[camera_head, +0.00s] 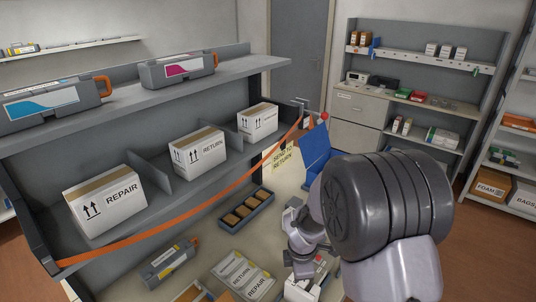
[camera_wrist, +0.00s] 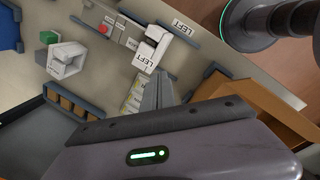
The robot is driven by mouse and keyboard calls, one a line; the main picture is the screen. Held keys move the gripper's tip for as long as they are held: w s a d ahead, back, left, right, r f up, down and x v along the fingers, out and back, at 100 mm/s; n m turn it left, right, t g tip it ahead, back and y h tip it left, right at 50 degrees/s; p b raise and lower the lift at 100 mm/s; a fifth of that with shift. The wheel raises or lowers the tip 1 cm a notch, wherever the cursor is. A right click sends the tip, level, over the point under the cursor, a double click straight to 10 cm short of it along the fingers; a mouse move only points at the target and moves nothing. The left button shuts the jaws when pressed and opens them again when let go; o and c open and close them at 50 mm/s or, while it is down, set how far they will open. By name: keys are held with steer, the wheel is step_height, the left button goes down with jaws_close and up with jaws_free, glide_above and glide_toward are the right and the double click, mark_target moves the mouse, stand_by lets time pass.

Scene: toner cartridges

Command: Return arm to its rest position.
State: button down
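My arm (camera_head: 385,210) reaches in from the lower right of the head view and is bent over the bench. Its big dark joint hides part of the bench and floor behind it. In the wrist view my gripper (camera_wrist: 157,90) shows as two narrow grey fingers close together, with nothing visible between them. It is above the bench top, near white blocks marked LEFT (camera_wrist: 150,50). I cannot tell the exact height of the fingertips over the bench.
A grey shelf (camera_head: 200,72) with toner cartridges (camera_head: 180,68) and REPAIR (camera_head: 105,200) and RETURN (camera_head: 198,150) boxes stands at left. An orange strap (camera_head: 190,224) crosses its front. A blue bin (camera_head: 317,150), a compartment tray (camera_head: 246,210) and a cartridge (camera_head: 170,263) are on the bench.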

steer(key=s+d+r+m+t+y+b, duration=0.1)
steer(key=s+r+m+b, duration=0.35)
steer(key=s+m, duration=0.25)
steer(key=s+d+r+m+t+b, duration=0.1)
steer(key=s+d+r+m+b, duration=0.1)
steer(key=s+r+m+b, duration=0.35)
steer(key=s+f+m+b, duration=0.1)
steer(key=s+m+b, duration=0.1)
steer(key=s+m, duration=0.3)
steer(key=s+a+f+m+t+y+b, duration=0.1)
steer(key=s+m+b, duration=0.2)
steer(key=s+m, duration=0.2)
steer(key=shift+s+a+f+m+t, duration=0.25)
steer(key=shift+s+a+m+t, duration=0.1)
steer(key=shift+s, duration=0.65)
